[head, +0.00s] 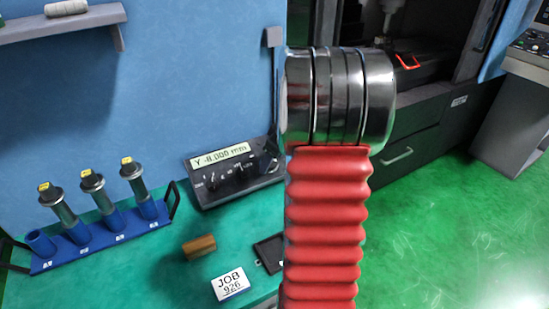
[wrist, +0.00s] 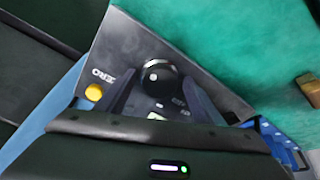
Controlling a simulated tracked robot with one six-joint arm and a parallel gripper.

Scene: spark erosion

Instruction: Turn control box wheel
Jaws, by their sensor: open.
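The control box (head: 238,183) stands on the green bench in the head view, its display reading "Y -8.000 mm". My arm hides its right end. In the wrist view the box face (wrist: 128,48) carries a round black wheel (wrist: 158,72) with a light centre. A yellow button (wrist: 93,92) sits to its left. My gripper (wrist: 159,80) is open, with a dark finger on each side of the wheel. I cannot tell whether the fingers touch it.
A blue rack (head: 100,238) with several cylindrical holders stands at the left. A brass-coloured cylinder (head: 199,247), a "JOB 926" card (head: 230,284) and a dark flat object (head: 268,252) lie before the box. A dark machine (head: 425,125) stands at the right, beyond green floor.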

